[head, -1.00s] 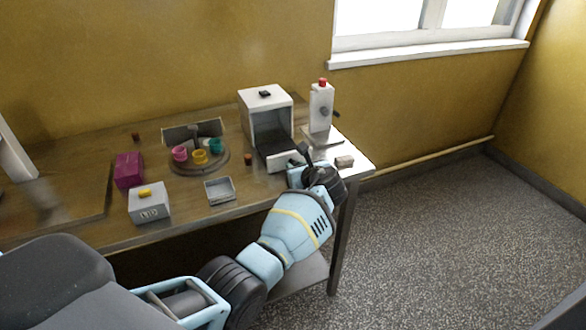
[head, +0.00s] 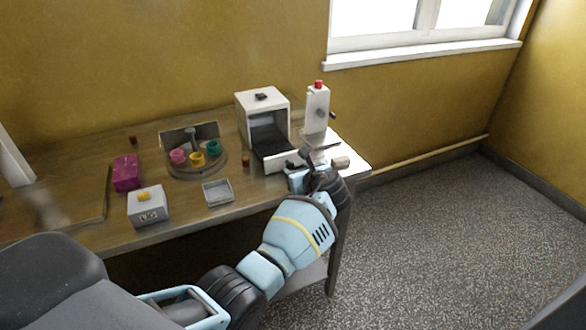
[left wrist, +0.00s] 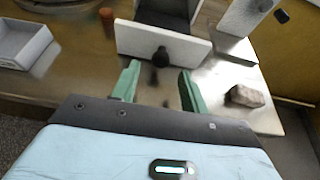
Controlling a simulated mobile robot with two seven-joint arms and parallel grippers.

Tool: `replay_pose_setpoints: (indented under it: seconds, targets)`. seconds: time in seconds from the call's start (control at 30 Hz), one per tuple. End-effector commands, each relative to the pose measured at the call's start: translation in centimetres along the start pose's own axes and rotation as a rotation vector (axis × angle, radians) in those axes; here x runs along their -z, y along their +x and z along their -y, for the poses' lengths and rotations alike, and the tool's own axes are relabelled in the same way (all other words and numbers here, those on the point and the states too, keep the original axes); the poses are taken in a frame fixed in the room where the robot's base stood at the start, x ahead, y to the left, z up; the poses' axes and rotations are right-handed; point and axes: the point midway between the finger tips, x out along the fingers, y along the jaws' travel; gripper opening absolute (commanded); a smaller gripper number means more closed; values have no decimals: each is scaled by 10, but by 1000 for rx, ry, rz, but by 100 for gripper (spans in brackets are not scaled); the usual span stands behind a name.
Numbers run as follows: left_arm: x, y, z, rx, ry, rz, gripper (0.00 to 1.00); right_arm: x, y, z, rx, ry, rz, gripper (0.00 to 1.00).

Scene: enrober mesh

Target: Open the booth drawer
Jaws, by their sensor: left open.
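The booth (head: 275,103) is a white box with an open front, standing at the back right of the table. Its drawer, a dark tray (head: 271,146) with a white front panel (head: 277,162), sticks out of the box toward me. In the left wrist view the white front panel (left wrist: 190,45) has a round black knob (left wrist: 161,57) at its middle. My left gripper (head: 300,168) is at the drawer front; in the left wrist view its green fingers (left wrist: 157,84) are open and point at the knob, one to each side. The knob appears just beyond the fingertips; contact cannot be told.
A white dispenser with a red cap (head: 317,108) stands right of the booth. A small brownish block (head: 341,162) lies near the table's right edge. Left are a shallow grey tray (head: 218,193), a round stand with coloured cups (head: 197,171) and a grey box (head: 148,207).

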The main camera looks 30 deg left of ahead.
Motion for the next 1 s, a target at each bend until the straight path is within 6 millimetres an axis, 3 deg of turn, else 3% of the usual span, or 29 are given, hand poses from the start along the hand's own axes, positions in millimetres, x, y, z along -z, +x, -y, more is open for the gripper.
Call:
replay_pose_setpoints:
  seconds: [0.1, 0.33, 0.87, 1.0]
  targets:
    - [-6, -23, 1, 5, -5, 4, 45, 13, -2, -2, -3, -4, -24, 36]
    - [-2, -46, 1, 3, -2, 2, 45, 18, -3, -3, -6, -7, -34, 36]
    - [0, -48, 0, 2, -1, 0, 45, 15, -3, -4, -7, -8, -28, 36]
    - [19, -45, -5, 18, -40, -27, 45, 15, -3, -4, -7, -8, -28, 36]
